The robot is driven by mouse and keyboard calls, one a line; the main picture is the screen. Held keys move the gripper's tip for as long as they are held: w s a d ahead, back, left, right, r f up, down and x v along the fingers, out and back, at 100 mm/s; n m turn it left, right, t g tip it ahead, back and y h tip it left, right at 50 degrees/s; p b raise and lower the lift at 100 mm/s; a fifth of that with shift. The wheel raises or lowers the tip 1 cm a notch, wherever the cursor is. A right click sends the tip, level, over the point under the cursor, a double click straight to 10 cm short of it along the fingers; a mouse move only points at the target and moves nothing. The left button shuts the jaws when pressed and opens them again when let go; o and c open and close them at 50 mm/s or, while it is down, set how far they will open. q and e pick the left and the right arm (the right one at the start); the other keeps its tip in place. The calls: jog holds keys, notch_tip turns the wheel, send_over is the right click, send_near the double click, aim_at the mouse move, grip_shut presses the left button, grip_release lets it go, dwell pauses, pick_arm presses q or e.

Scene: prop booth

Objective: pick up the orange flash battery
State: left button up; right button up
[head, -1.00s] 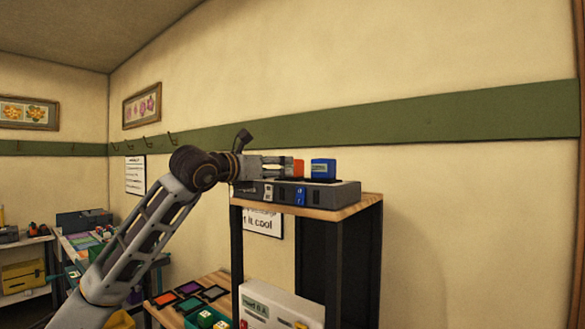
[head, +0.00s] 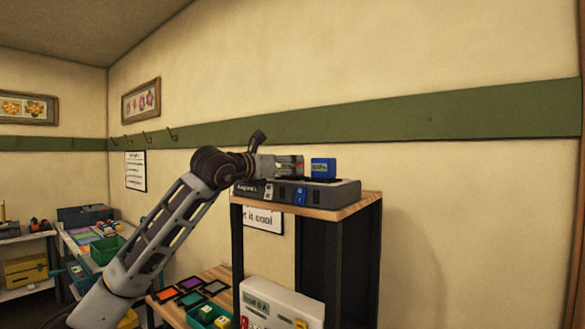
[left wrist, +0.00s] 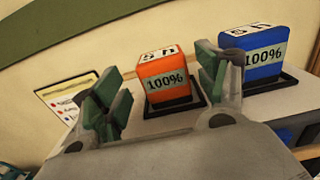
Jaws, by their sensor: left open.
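The orange flash battery (left wrist: 165,78) stands upright in a dark slot of the grey charger, its "100%" label facing my left wrist camera. In the head view it is hidden behind my left gripper (head: 290,165). In the left wrist view the open fingers of my left gripper (left wrist: 160,92) lie either side of the orange battery, the right finger closer to it than the left. I cannot tell whether either finger touches it. The charger (head: 335,191) sits on top of a wooden-topped stand. My right gripper is not in view.
A blue battery (head: 323,168) stands in the charger just right of my left gripper; it also shows in the left wrist view (left wrist: 264,58). The wall lies behind the stand (head: 358,205). A white box (head: 282,303) is on a lower shelf.

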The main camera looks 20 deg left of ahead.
pick_arm(q)
jog(key=shift+w+d+r+p, duration=0.2)
jog(key=shift+w+d+p, duration=0.2)
jog(key=shift+w, duration=0.2)
jog(key=shift+p+x, duration=0.4)
jog(key=shift+x, duration=0.75)
jog(key=shift+f, duration=0.1)
jog(key=c, duration=1.5)
jog(key=shift+o, duration=0.2)
jog(key=shift+r+b, duration=0.55)
jog(key=shift+r, duration=4.5)
